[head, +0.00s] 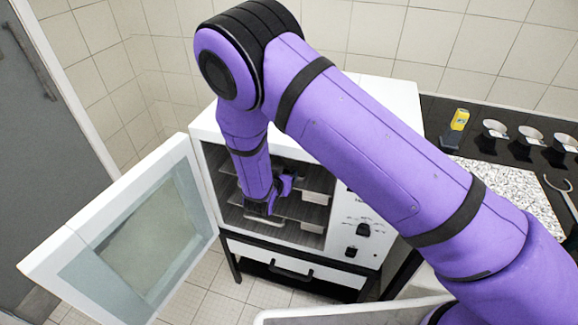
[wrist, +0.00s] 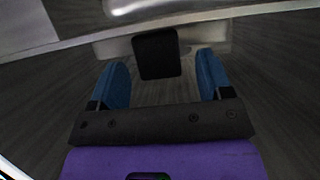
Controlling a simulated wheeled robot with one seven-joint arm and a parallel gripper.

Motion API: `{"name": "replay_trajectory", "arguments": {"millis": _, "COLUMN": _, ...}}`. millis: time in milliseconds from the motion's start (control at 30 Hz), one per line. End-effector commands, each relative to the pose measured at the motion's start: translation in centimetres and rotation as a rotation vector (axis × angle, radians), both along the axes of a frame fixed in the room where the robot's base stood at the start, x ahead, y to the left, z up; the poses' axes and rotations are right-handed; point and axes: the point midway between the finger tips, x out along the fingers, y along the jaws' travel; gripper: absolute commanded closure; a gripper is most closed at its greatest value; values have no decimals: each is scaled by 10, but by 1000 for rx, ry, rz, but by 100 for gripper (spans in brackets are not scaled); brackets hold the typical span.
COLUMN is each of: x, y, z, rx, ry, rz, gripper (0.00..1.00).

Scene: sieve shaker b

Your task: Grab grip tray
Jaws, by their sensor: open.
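My gripper (head: 268,205) reaches into the open white cabinet (head: 408,112) in the head view, at the trays inside. In the wrist view, my gripper (wrist: 162,62) is open, with one blue finger on each side. A black block (wrist: 157,53), seemingly the tray's grip, stands between the fingertips with a gap on both sides. A pale metallic tray edge (wrist: 112,47) runs behind the block. In the head view a tray (head: 314,228) shows at the right inside the cabinet. The wrist and gripper hide much of the trays there.
The cabinet's glass door (head: 150,240) stands wide open at the left. Control knobs (head: 363,230) are on the cabinet's right front. A drawer (head: 290,272) sits below. Metal cups (head: 530,135) and a yellow-black device (head: 455,128) stand on the dark counter at right.

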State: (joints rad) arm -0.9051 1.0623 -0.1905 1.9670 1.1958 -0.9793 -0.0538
Motion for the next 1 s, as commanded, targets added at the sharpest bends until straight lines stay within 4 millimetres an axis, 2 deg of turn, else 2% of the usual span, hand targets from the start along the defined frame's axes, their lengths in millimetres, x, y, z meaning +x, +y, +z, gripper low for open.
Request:
{"name": "replay_trajectory", "arguments": {"millis": 233, "x": 3, "y": -1, "z": -2, "rx": 0, "ry": 0, "rz": 1, "gripper": 28}}
{"name": "replay_trajectory", "arguments": {"millis": 267, "x": 3, "y": -1, "z": -2, "rx": 1, "ry": 1, "rz": 1, "gripper": 32}}
{"name": "replay_trajectory", "arguments": {"millis": 500, "x": 3, "y": -1, "z": -1, "rx": 0, "ry": 0, "rz": 1, "gripper": 87}}
{"name": "replay_trajectory", "arguments": {"millis": 533, "x": 3, "y": -1, "z": -1, "rx": 0, "ry": 0, "rz": 1, "gripper": 92}}
{"name": "replay_trajectory", "arguments": {"millis": 833, "x": 3, "y": -1, "z": 1, "rx": 1, "ry": -1, "rz": 1, "gripper": 92}}
{"name": "replay_trajectory", "arguments": {"millis": 1000, "x": 4, "y": -1, "z": 10, "rx": 2, "ry": -2, "rz": 0, "gripper": 92}}
